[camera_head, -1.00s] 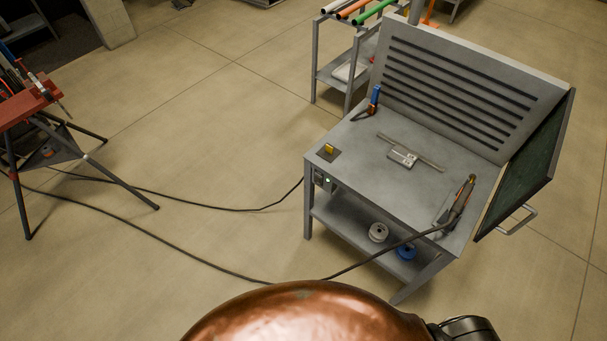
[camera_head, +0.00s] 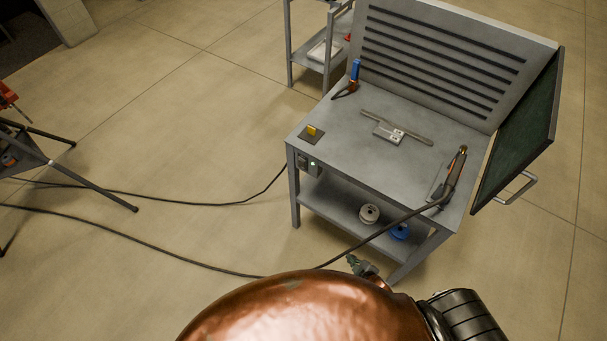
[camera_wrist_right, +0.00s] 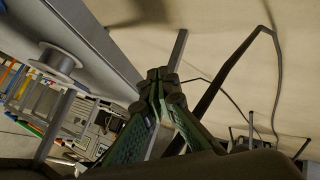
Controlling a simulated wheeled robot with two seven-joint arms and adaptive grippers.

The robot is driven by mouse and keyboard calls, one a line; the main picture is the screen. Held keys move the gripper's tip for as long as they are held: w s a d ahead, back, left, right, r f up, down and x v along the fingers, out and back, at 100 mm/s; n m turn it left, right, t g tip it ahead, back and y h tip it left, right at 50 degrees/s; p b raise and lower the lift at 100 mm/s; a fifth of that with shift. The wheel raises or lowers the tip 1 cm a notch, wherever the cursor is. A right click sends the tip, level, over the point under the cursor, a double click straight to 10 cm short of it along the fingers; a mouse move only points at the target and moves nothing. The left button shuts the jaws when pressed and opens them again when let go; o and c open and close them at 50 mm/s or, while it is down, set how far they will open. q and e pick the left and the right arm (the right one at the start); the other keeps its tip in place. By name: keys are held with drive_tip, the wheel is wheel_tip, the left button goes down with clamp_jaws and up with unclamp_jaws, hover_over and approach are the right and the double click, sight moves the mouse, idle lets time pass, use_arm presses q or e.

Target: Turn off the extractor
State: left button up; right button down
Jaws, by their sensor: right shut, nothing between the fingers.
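The extractor is a grey metal bench (camera_head: 360,160) with a slotted back panel (camera_head: 440,60). A small control box (camera_head: 303,162) with a lit green light (camera_head: 313,163) is on its front edge at the left corner. A yellow knob or handle (camera_head: 312,130) stands on a dark plate on the bench top above it. My right gripper (camera_head: 354,261) is low in front of the bench, apart from the box and to its lower right. In the right wrist view its green fingers (camera_wrist_right: 160,80) are shut together and empty. My left gripper is out of view.
A black cable (camera_head: 335,258) runs from the torch (camera_head: 455,172) on the bench to the floor, passing near my right gripper. Spools (camera_head: 369,213) sit on the lower shelf. A green side panel (camera_head: 520,135) is at right. Open floor lies left, before a tripod stand (camera_head: 30,160).

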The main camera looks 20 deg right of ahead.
sight(302, 164)
drive_tip(key=w+a+r+n+t+y+b, duration=0.1)
drive_tip(key=w+a+r+n+t+b, duration=0.15)
drive_tip(key=w+r, duration=0.45)
drive_tip(key=w+a+r+n+t+y+b, duration=0.1)
drive_tip(key=w+r+n+t+b, duration=0.1)
drive_tip(key=w+r+n, duration=0.35)
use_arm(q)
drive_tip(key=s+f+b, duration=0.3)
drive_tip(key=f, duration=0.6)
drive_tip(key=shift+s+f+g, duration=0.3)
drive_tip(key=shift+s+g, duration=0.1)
use_arm(e)
drive_tip(key=w+a+r+n+t+y, duration=0.1)
drive_tip(key=w+a+r+n+y, duration=0.1)
drive_tip(key=r, duration=0.7)
drive_tip(key=w+a+r+n+t+y, duration=0.2)
drive_tip(key=w+a+r+n+y, duration=0.1)
drive_tip(key=r, duration=0.7)
drive_tip(key=w+a+n, duration=0.1)
drive_tip(key=a+n, duration=0.1)
drive_tip(key=shift+w+n, duration=0.3)
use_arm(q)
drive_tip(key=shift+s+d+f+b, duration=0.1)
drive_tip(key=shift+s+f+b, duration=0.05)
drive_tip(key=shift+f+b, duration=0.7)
use_arm(e)
drive_tip(key=w, duration=0.7)
drive_tip(key=w+a, duration=0.1)
drive_tip(key=w, duration=0.3)
drive_tip(key=shift+w+r, duration=0.3)
